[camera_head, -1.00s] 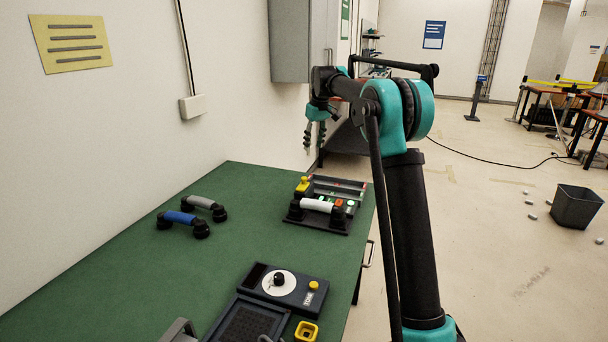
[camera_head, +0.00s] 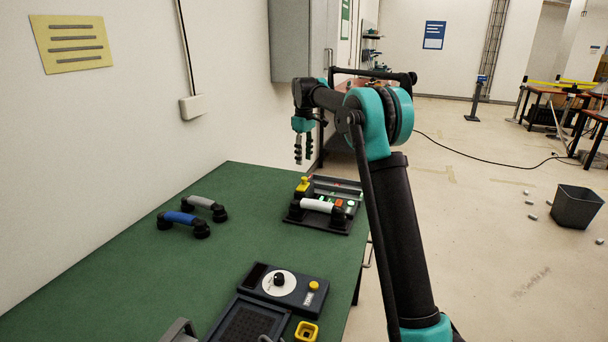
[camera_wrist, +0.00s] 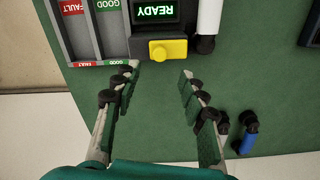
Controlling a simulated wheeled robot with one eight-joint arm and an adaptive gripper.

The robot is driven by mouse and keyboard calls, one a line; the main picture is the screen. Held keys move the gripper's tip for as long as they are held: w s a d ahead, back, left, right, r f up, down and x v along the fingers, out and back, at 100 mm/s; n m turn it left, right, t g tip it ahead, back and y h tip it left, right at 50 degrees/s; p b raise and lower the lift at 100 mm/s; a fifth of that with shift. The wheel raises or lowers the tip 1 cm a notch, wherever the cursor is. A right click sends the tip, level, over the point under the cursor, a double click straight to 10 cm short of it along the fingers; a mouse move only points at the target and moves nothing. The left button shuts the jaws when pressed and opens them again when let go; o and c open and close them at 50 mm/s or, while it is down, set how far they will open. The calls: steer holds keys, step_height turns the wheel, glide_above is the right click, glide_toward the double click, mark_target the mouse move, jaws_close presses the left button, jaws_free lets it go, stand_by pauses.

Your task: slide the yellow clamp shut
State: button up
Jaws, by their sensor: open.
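The yellow clamp (camera_head: 303,184) sits at the left end of the dark device (camera_head: 337,198) at the far end of the green bench. In the wrist view the yellow clamp (camera_wrist: 168,49) is at the device's edge, below a lit READY display (camera_wrist: 155,12). My gripper (camera_head: 303,161) points down above the bench, behind and above the clamp in the head view. In the wrist view my gripper (camera_wrist: 160,68) is open and empty, with the clamp just beyond and between its fingertips. I cannot tell the exact gap between them.
A white handset (camera_head: 318,205) lies across the device. Blue (camera_head: 183,218) and grey (camera_head: 203,203) handsets lie to the left. A dial box (camera_head: 284,287) and a yellow square piece (camera_head: 306,331) are at the front. Trays marked FAULT and GOOD (camera_wrist: 100,30) adjoin the clamp. The bench middle is clear.

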mark_target(304, 178)
step_height(304, 178, down, 8)
steer(key=shift+r, duration=0.2)
jaws_close()
stand_by(0.4)
